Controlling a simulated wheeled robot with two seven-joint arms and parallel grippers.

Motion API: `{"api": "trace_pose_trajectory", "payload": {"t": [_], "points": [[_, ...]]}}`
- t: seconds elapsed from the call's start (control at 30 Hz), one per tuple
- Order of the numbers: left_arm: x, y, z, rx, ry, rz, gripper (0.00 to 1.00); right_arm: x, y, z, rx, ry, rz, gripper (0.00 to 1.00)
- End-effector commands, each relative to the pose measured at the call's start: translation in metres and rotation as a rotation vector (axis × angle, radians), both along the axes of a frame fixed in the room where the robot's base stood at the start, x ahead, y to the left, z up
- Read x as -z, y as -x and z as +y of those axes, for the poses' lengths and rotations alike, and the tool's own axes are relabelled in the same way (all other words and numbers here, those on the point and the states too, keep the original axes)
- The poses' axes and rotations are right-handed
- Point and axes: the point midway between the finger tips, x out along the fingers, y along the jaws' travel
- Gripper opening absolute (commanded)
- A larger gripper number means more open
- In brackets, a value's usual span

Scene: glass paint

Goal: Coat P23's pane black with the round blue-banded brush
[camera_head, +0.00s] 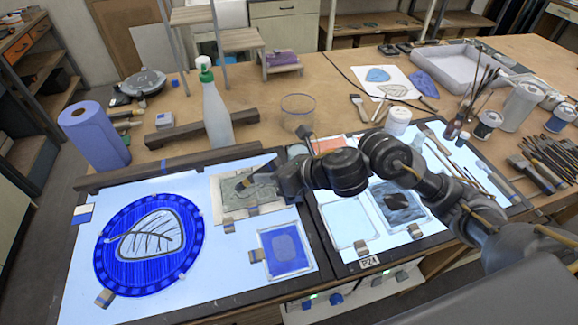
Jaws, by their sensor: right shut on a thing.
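My right gripper (283,180) reaches in from the right over the left light panel. It is shut on a brush (260,171), whose dark tip points left and down over a greyish, dark-smeared pane (232,202). I cannot tell whether the tip touches the pane, and no blue band shows on the brush. The gripper hides part of that pane. A blue square pane (285,252) lies just below it. On the right panel are a clear pane (347,226) and a pane with a black patch (400,203). A P24 label (370,262) is readable; no P23 label is. My left gripper is not in view.
A large round blue glass piece (148,240) lies on the left panel. A spray bottle (216,112), a blue paper roll (93,135) and a clear beaker (297,112) stand behind. Brushes and paint jars (487,125) crowd the right. My arm crosses the right panel.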

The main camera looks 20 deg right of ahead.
Motion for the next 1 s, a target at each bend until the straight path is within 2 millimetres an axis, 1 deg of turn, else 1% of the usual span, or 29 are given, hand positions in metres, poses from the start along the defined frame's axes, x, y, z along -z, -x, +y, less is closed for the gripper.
{"api": "trace_pose_trajectory", "payload": {"t": [0.03,0.1,0.2,0.33,0.43,1.0], "points": [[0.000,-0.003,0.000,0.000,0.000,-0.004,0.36,-0.001,0.000,0.011,-0.003,-0.004,0.000,0.00],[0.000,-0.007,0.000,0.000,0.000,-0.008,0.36,-0.001,0.000,0.022,-0.004,-0.003,-0.001,0.00],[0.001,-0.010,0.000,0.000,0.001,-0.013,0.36,0.000,0.000,0.035,-0.002,-0.002,0.000,0.00],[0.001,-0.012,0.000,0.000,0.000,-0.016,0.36,0.000,0.000,0.046,-0.002,-0.001,0.000,0.00],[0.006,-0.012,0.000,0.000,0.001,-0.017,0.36,0.004,-0.001,0.047,0.000,0.001,-0.001,0.00],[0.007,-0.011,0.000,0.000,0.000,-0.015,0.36,0.004,0.000,0.046,0.000,0.001,-0.001,0.00]]}}
